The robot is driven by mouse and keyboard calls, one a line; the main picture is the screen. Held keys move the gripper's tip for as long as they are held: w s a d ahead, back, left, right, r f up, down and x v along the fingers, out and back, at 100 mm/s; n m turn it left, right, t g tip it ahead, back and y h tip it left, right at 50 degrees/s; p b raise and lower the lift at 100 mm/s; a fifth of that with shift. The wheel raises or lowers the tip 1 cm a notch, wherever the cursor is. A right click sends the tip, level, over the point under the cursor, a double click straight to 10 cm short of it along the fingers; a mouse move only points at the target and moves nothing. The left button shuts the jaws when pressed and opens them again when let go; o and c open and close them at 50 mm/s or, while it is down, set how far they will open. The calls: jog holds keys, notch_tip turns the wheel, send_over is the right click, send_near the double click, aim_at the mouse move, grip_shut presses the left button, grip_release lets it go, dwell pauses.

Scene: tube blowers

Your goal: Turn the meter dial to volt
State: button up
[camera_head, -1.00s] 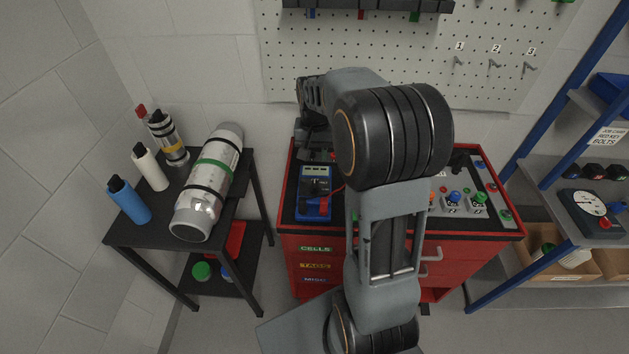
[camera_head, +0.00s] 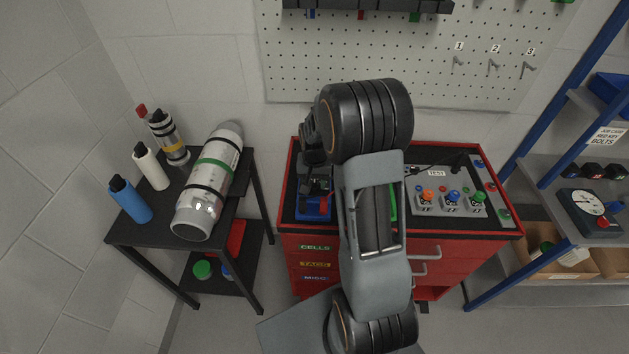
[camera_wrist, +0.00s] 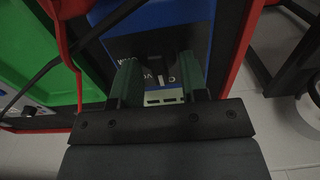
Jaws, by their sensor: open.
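The blue meter (camera_head: 312,208) lies on the black top of the red cabinet at its left end, partly hidden under my gripper in the head view. In the wrist view the meter's blue case (camera_wrist: 190,15) and dark face fill the upper middle. The dial (camera_wrist: 162,68) is a dark shape between and just beyond my fingers, with white letters partly showing beside it. My gripper (camera_wrist: 158,80) is open, one finger to each side of the dial area. I cannot tell whether the fingers touch the dial or where it points.
A red lead (camera_wrist: 65,45) and a black lead run beside the meter, near a green tray (camera_wrist: 35,60). Several coloured buttons (camera_head: 452,197) stand on the cabinet's right. A black side table (camera_head: 150,232) with a large cylinder (camera_head: 208,185) stands left.

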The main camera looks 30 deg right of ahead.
grip_shut()
dwell(0.3)
jog(key=m+b, duration=0.1)
jog(key=m, duration=0.3)
jog(key=shift+d, duration=0.1)
jog(key=m+b, duration=0.1)
jog(key=m, duration=0.3)
jog(key=shift+s+m, duration=0.1)
jog(key=shift+m, duration=0.2)
dwell(0.5)
grip_release()
